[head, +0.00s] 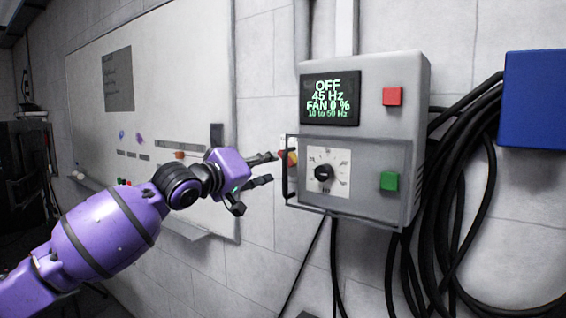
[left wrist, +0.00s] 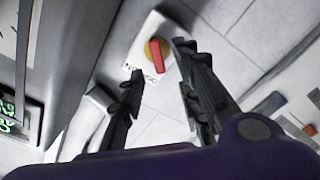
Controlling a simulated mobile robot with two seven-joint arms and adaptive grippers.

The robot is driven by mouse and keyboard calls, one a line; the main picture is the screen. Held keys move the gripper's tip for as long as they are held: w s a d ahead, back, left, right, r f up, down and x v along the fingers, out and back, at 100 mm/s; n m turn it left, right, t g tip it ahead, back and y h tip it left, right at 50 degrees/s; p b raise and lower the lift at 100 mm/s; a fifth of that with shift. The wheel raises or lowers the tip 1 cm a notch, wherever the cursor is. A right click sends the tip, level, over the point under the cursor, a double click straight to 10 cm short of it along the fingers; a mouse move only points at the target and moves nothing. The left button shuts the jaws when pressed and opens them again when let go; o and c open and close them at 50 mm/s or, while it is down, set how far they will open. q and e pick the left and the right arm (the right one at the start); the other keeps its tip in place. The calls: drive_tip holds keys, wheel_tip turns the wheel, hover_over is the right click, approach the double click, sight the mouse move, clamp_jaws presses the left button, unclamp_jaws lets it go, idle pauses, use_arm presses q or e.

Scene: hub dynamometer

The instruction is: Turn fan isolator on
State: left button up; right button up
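The fan isolator (head: 289,158) is a red handle on a yellow disc, seen edge-on at the left side of the grey control box in the head view. In the left wrist view its red handle (left wrist: 158,57) sits on a yellow round base over a white plate. My left gripper (head: 268,169) is open, just left of the isolator. In the left wrist view the fingertips lie on either side of the red handle, with a visible gap. Whether they touch it is unclear. My right gripper is out of view.
The grey control box (head: 372,72) has a display (head: 331,98) reading OFF, 45 Hz, FAN 0 %. It carries a red button (head: 392,96), a green button (head: 389,181) and a black knob (head: 324,173) behind a clear cover. Black cables (head: 455,190) hang at right.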

use_arm(q)
drive_tip(key=x, duration=0.7)
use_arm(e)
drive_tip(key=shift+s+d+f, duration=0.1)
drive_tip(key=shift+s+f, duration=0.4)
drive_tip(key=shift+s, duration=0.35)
